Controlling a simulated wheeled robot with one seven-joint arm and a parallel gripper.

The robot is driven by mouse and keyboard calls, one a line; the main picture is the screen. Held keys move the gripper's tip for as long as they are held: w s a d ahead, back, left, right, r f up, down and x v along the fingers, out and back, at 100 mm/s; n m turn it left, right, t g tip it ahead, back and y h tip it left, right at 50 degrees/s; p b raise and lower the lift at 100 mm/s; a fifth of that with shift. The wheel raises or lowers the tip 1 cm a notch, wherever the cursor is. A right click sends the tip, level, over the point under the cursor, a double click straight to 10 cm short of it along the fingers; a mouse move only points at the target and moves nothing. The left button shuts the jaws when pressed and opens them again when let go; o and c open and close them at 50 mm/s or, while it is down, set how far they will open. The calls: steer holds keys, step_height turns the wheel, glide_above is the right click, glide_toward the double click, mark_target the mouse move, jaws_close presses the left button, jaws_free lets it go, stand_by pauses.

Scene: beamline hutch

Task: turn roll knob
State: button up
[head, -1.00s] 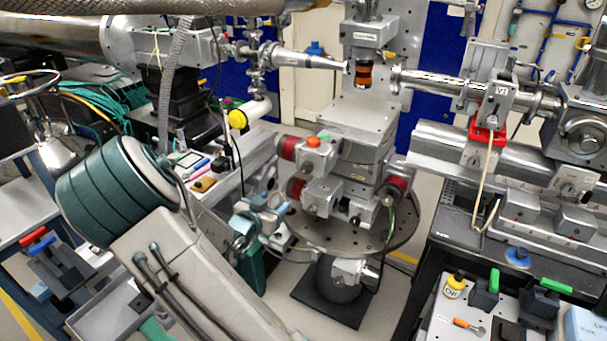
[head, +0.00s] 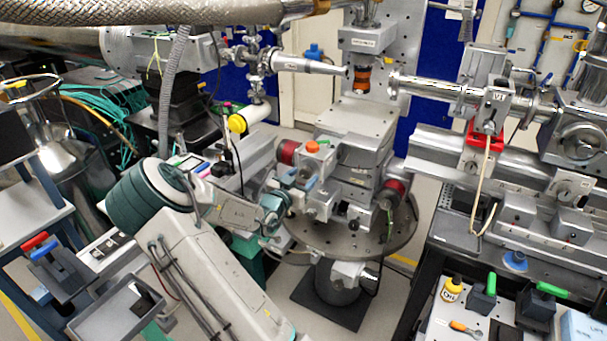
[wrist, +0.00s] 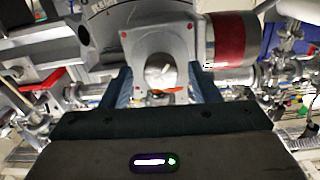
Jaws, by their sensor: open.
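The motor stage (head: 345,165) stands on a round perforated plate, with red-ended cylinders and an orange cap (head: 313,147) on its upper part. In the wrist view, a small pale metal knob (wrist: 160,75) on a grey housing lies between my fingers, and a bit of orange shows beside it. I take this as the roll knob; no label is readable. My gripper (wrist: 164,88) is open, with a blue finger on each side of the knob and no clear contact. In the head view my gripper (head: 301,180) is at the stage's left front, where the knob is hidden or too small to tell.
A red-ended cylinder (wrist: 231,42) sits close to the right finger in the wrist view. A beam pipe (head: 310,66) runs above and left of the stage. A bench (head: 430,325) with tools stands at lower right. Some floor is clear in front of the round plate.

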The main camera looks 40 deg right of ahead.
steer(key=shift+w+d, duration=0.3)
steer(key=shift+d, duration=0.35)
steer(key=c, duration=1)
steer(key=shift+n, duration=0.3)
